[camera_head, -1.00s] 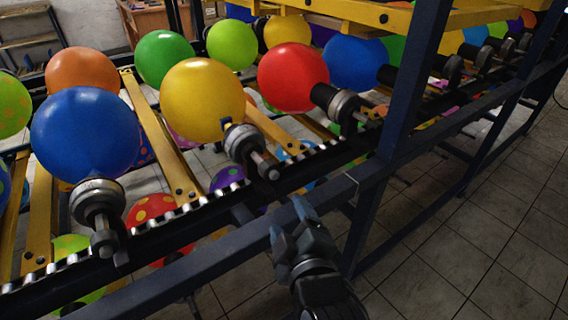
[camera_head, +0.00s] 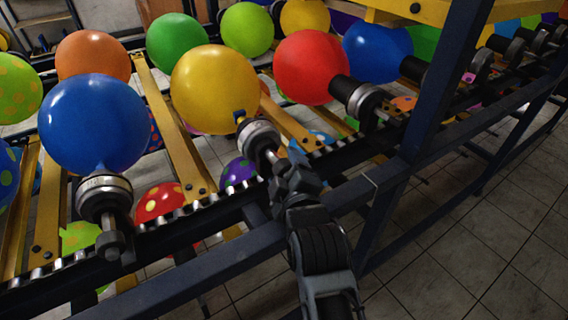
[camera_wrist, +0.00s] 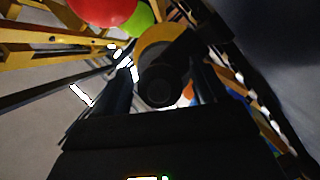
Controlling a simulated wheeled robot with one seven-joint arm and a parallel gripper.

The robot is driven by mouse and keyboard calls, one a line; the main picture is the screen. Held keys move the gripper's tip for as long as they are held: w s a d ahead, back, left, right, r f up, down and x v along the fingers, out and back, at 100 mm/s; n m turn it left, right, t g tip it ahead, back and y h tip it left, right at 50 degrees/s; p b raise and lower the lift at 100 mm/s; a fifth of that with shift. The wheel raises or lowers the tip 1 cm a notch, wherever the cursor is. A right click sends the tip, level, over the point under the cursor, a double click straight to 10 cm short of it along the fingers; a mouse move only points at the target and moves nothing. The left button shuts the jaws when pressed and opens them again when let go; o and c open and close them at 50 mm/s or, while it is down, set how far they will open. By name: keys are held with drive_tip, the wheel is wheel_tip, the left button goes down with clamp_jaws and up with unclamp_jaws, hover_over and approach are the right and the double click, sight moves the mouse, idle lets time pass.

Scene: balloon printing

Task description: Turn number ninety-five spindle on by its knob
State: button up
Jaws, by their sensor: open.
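A row of spindles runs along the dark rail, each with a balloon. The yellow balloon (camera_head: 214,88) sits on a metal spindle (camera_head: 258,138) whose front end is partly hidden by my gripper (camera_head: 285,170). My gripper is open at that end. In the wrist view, the dark round knob (camera_wrist: 160,88) shows between the two fingers of my gripper (camera_wrist: 163,85), with yellow behind it. I cannot tell whether the fingers touch it. Neighbouring spindles are the blue balloon's (camera_head: 104,200) at left and the red balloon's (camera_head: 362,100) at right. I can read no spindle number.
A blue frame beam (camera_head: 210,262) runs below the spindles, in front of the chain rail (camera_head: 160,238). A blue upright post (camera_head: 440,90) stands right of my arm. Yellow bars (camera_head: 172,130) lie behind. The tiled floor (camera_head: 470,240) at right is open.

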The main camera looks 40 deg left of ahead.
drive_tip(key=shift+x, duration=0.95)
drive_tip(key=c, duration=1)
drive_tip(key=shift+o, duration=0.2)
